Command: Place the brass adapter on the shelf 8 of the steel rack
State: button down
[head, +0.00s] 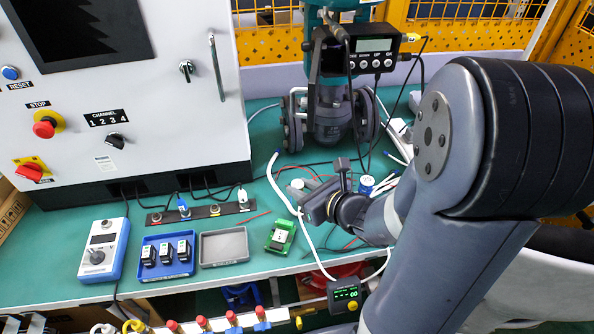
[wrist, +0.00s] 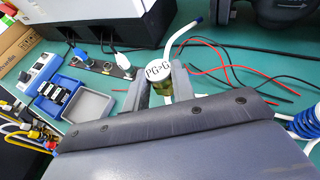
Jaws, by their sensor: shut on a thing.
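My gripper (wrist: 164,86) is shut on a small round piece, which appears to be the brass adapter (wrist: 158,80). Its white top is marked "PG>G" and its yellowish brass body shows between the two fingers. I cannot make out the steel rack or a shelf marked 8 in either view.
A grey tray (head: 224,247), a blue tray with black modules (head: 167,256) and a green device (head: 280,236) lie on the bench (head: 75,233). A valve (head: 330,115) stands behind. A control cabinet (head: 120,90) fills the left. Loose cables and a white tube (head: 305,236) lie near my gripper.

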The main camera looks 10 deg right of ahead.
jog(key=s, duration=0.4)
jog(key=w+d+r+m+h+p, duration=0.1)
jog(key=w+d+p, duration=0.1)
jog(key=w, duration=0.5)
jog(key=w+d+r+m+t+h+p, duration=0.1)
jog(key=w+d+p, duration=0.1)
jog(key=w, duration=0.6)
jog(key=shift+w+d+r+m+h+p, duration=0.2)
jog(key=shift+r+m+h+p, duration=0.1)
jog(key=shift+r+p, duration=0.1)
jog(key=shift+r, duration=0.1)
notch_tip(320, 180, up, 4)
jog(key=a+f+n+y+b, duration=0.1)
jog(key=a+n+y+b, duration=0.1)
jog(key=b, duration=0.1)
jog(key=g+b, duration=0.1)
jog(key=b, duration=0.3)
send_over(291, 174)
jog(key=s+d, duration=0.2)
jog(key=s, duration=0.1)
jog(key=shift+n+y, duration=0.3)
jog(key=f, duration=1.1)
jog(key=shift+s+f, duration=0.2)
jog(key=shift+f, duration=0.05)
jog(key=w+a, duration=0.2)
jog(key=w, duration=0.1)
jog(key=shift+w+a+f, duration=0.1)
jog(key=shift+w+f, duration=0.1)
jog(key=shift+w, duration=0.1)
jog(key=shift+f, duration=0.4)
